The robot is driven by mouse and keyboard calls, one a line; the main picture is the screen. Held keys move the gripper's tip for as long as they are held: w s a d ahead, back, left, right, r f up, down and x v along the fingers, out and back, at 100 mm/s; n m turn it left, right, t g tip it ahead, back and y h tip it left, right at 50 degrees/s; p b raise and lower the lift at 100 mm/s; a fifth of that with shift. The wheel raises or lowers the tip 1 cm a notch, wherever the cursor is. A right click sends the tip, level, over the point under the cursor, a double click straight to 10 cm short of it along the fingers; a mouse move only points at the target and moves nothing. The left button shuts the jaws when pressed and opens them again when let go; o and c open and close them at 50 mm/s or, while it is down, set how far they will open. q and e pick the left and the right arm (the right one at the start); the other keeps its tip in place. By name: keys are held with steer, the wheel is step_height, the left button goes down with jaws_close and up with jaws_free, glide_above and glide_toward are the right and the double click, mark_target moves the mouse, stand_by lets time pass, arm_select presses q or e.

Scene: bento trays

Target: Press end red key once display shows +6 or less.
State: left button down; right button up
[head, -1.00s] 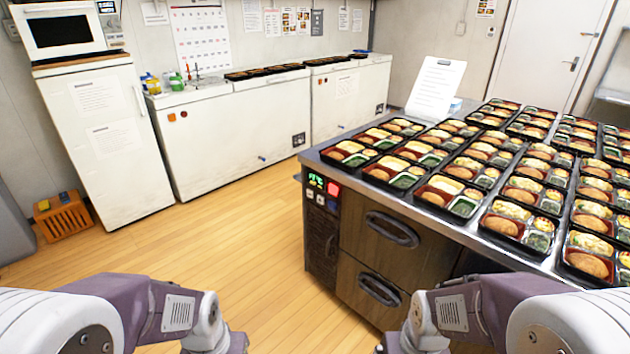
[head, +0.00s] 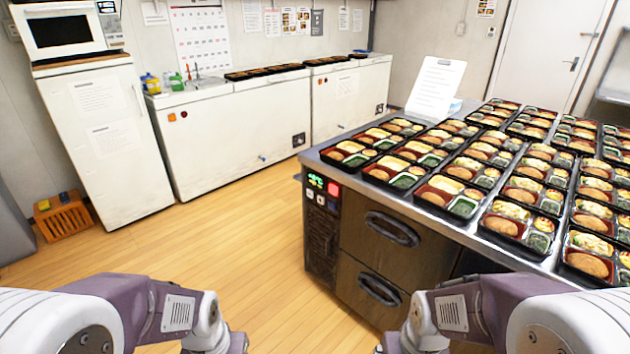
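The green-lit display (head: 315,180) sits on the control panel at the left end of the counter's front. It shows a plus sign, a digit and what looks like a degree mark, but the digit is too small to read surely. The red key (head: 333,189) is right beside the display, to its right. Smaller pale keys (head: 315,197) are below. My two arms come in at the bottom left and bottom right. Their gripper fingers are out of the picture, and neither arm touches the panel.
The steel counter (head: 470,232) carries many filled bento trays, with wooden drawers (head: 390,240) below. White chest freezers (head: 235,130) and a white fridge (head: 110,140) line the back wall. An orange crate (head: 63,218) stands on the floor. The wooden floor before the panel is clear.

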steer(key=shift+c, duration=0.3)
jaws_close()
stand_by(1.4)
